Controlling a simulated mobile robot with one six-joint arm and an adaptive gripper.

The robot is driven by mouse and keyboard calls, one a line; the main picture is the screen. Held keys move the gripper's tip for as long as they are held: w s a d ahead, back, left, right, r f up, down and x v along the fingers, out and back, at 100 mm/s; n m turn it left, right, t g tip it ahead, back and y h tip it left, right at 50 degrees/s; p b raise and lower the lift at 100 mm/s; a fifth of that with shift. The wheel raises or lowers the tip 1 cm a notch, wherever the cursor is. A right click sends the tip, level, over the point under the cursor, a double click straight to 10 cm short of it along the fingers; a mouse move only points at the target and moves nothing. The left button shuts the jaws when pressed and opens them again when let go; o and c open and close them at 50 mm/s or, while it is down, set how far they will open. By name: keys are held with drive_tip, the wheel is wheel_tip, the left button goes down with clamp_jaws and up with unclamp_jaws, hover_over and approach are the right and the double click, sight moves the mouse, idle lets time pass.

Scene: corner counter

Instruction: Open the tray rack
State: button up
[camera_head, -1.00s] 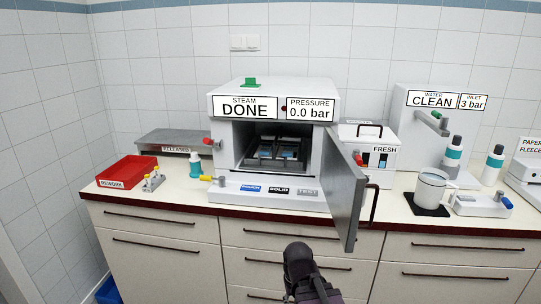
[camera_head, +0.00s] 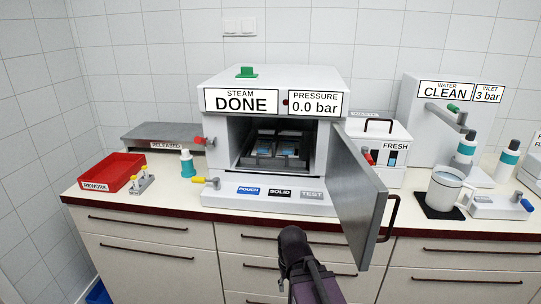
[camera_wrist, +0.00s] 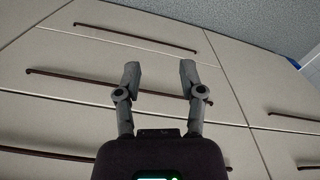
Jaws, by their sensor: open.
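The steam sterilizer (camera_head: 330,80) stands on the counter, its label reading DONE and 0.0 bar. Its grey door (camera_head: 360,190) is swung wide open to the right, with a dark red handle (camera_head: 391,218) on its edge. Inside the chamber sits a dark tray rack (camera_head: 262,161) with bluish packs in it; whether the rack is open or closed I cannot tell. My gripper (camera_wrist: 160,75) is open and empty in the wrist view, in front of the drawer fronts. In the head view my arm's end is below the counter edge, apart from the rack.
The open door juts past the counter's front edge, right of my arm. A red REWORK tray (camera_head: 112,172) and a small teal bottle (camera_head: 187,164) stand left. A FRESH box (camera_head: 385,135) and a mug (camera_head: 446,186) stand right. Drawers (camera_head: 150,244) lie below.

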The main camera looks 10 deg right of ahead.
drive_tip(key=w+r+n+h+p, duration=0.1)
drive_tip(key=w+r+h+p, duration=0.1)
drive_tip(key=w+r+p, duration=0.1)
drive_tip(key=w+r+n+t+h+p, duration=0.1)
drive_tip(key=w+r+h+p, duration=0.2)
drive_tip(key=w+r, duration=0.3)
drive_tip(key=w+a+r+n+t+h+p, duration=0.1)
drive_tip(key=w+r+h+p, duration=0.2)
drive_tip(key=r, duration=0.4)
drive_tip(key=shift+w+p, duration=0.9)
drive_tip(key=shift+p, duration=0.2)
drive_tip(key=n+t+h+p, duration=0.3)
drive_tip(key=n+t+h, duration=0.15)
drive_tip(key=h, duration=0.25)
approach(272, 156)
drive_tip(key=a, duration=0.1)
drive_tip(key=s+a, duration=0.2)
drive_tip(key=shift+r+m+t, duration=0.3)
drive_tip(key=shift+m+t, duration=0.05)
drive_tip(key=b+x, duration=0.1)
drive_tip(key=x, duration=1.2)
drive_tip(key=shift+w+d+f+b, duration=0.2)
drive_tip(key=shift+d+b, duration=0.05)
drive_tip(key=shift+b, duration=0.15)
